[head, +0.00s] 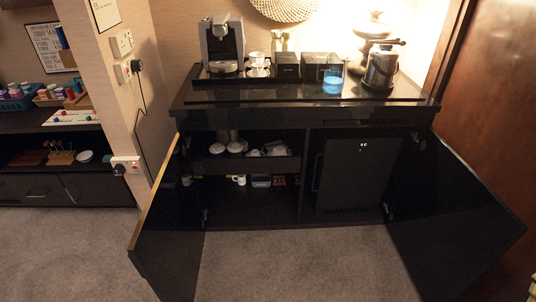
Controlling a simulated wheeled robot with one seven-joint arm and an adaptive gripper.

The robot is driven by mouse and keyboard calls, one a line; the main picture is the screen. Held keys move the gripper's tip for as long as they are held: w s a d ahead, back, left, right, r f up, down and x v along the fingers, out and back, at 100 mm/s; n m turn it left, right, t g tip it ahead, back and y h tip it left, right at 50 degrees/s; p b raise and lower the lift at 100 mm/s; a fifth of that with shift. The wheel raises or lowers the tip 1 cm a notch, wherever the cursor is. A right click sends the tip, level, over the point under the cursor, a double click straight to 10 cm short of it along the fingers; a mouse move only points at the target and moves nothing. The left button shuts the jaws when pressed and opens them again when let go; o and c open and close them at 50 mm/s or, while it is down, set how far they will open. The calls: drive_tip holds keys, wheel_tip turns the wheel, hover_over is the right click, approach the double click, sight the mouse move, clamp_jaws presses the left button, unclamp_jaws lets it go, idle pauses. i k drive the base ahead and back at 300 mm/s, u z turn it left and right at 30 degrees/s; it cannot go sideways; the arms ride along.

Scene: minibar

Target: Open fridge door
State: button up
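The fridge (354,178) is a black box in the right compartment of the minibar cabinet. Its door looks shut. A slim vertical handle (317,172) shows faintly along the door's left edge. Two small light spots show near the top of the door. The cabinet's left door (168,235) and right door (455,220) both stand swung open, leaving the fridge front uncovered. My gripper is not in view.
The countertop (300,112) holds a coffee machine (222,45), black boxes, a blue glass (333,80) and an ice bucket (380,68). Cups fill the shelf left of the fridge. Carpet (300,265) before the cabinet is clear between the open doors.

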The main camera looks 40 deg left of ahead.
sight(356, 170)
drive_tip(key=u, duration=1.1)
drive_tip(key=i, duration=0.95)
drive_tip(key=u, duration=0.7)
